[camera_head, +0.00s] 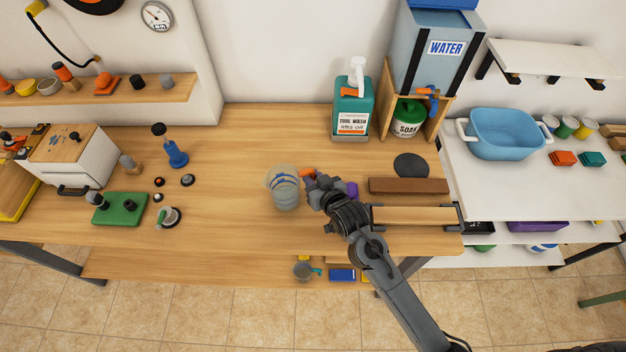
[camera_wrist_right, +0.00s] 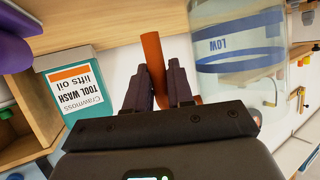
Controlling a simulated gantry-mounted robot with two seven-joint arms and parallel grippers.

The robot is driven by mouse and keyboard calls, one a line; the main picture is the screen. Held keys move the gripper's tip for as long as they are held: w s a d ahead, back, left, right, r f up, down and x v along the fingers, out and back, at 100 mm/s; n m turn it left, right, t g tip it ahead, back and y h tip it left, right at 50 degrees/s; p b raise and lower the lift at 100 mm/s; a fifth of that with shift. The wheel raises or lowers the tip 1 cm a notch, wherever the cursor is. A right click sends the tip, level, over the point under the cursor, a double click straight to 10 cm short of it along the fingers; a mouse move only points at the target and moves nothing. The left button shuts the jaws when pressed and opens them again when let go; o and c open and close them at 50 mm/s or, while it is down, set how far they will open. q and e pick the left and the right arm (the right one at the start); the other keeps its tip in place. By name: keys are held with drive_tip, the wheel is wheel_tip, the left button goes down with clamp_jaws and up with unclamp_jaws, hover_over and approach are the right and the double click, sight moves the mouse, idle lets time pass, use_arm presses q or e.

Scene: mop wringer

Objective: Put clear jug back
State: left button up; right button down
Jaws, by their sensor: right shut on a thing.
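The clear jug (camera_head: 284,190) is upright over the middle of the wooden bench, with blue bands on its see-through wall and an orange handle on its right side. My right gripper (camera_head: 312,178) is shut on this handle. In the right wrist view the two dark fingers (camera_wrist_right: 162,88) are on either side of the orange handle (camera_wrist_right: 151,48), and the jug (camera_wrist_right: 236,50) fills the upper right with a "LOW" mark. I cannot tell whether its base touches the bench. My left gripper is not in view.
A teal tool wash bottle (camera_head: 352,108) stands at the back, beside the water tank (camera_head: 428,58) on its wooden stand. A dark round disc (camera_head: 411,165) and brown block (camera_head: 408,186) lie to the right. The bench (camera_head: 240,140) is clear behind the jug.

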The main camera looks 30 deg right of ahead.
drive_tip(key=shift+f, duration=0.55)
drive_tip(key=c, duration=1)
unclamp_jaws()
drive_tip(key=shift+f, duration=0.1)
drive_tip(key=v, duration=1.2)
